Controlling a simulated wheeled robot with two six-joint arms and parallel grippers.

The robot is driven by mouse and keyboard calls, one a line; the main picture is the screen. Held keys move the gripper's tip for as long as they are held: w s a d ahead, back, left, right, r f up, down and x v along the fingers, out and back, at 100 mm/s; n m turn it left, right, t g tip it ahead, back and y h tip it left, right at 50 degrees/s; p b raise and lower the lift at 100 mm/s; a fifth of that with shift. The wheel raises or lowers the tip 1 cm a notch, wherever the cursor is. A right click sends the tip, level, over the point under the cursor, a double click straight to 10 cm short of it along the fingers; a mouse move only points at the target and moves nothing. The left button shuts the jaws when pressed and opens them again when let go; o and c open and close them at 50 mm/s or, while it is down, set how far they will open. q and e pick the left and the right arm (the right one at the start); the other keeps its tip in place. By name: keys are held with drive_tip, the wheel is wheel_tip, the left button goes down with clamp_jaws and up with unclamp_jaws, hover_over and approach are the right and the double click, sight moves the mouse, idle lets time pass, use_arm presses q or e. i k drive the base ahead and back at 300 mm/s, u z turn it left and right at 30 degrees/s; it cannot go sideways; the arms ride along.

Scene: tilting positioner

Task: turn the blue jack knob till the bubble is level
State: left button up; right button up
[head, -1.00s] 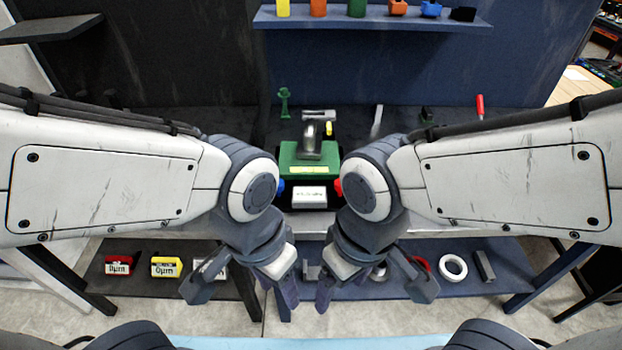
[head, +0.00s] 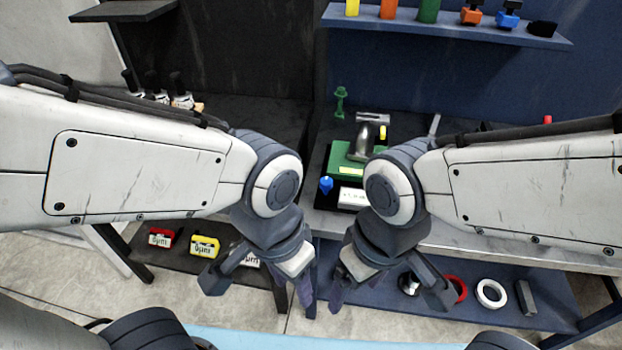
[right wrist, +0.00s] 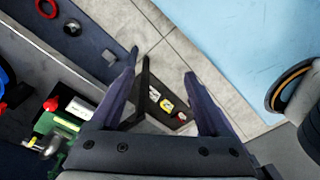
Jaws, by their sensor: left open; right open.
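The positioner (head: 345,160) is a green plate on a black base on the bench, with a grey metal piece (head: 366,140) on top. The blue jack knob (head: 326,185) is at its front left corner. A white labelled block (head: 351,197) sits at its front, partly behind my right arm. In the right wrist view, the green plate (right wrist: 47,122) and a red knob (right wrist: 50,104) show at lower left. I cannot make out a bubble. My left gripper (head: 258,287) and right gripper (head: 390,292) are open and empty, in front of the bench and apart from the knob.
A shelf (head: 450,27) with coloured pieces is at the back. A green stand (head: 340,103) is behind the positioner. My forearms cover much of the bench.

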sight(325, 183)
drive_tip(key=u, duration=0.5)
drive_tip(key=k, duration=0.65)
drive_tip(key=u, duration=0.55)
drive_tip(key=i, duration=0.65)
drive_tip(key=z, duration=0.8)
drive_tip(key=i, duration=0.55)
drive_tip(key=z, duration=0.45)
